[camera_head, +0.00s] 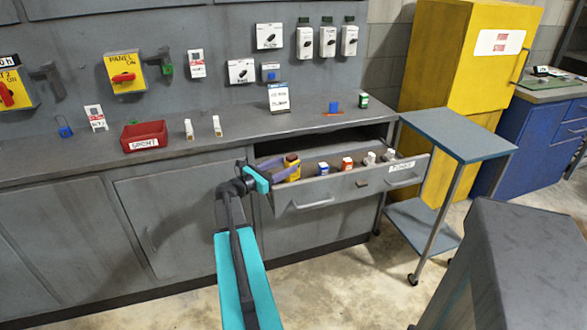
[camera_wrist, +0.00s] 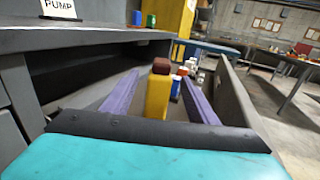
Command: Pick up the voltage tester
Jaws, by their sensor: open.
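A yellow upright block with a dark red-brown top, which looks like the voltage tester (camera_head: 292,170), stands at the left end of the open drawer (camera_head: 335,191). In the wrist view the tester (camera_wrist: 158,95) is straight ahead, between the two purple fingers. My gripper (camera_head: 284,167) is open, reaching into the drawer from the left. In the wrist view my gripper (camera_wrist: 160,80) has a visible gap on each side of the tester. The tester's lower part is hidden behind the gripper body and drawer front.
Several small bottles and boxes stand to the right in the drawer, including a blue-and-white one (camera_head: 323,169) and an orange one (camera_head: 347,164). The counter (camera_head: 240,145) overhangs the drawer's back. A grey cart (camera_head: 455,134) stands close at right.

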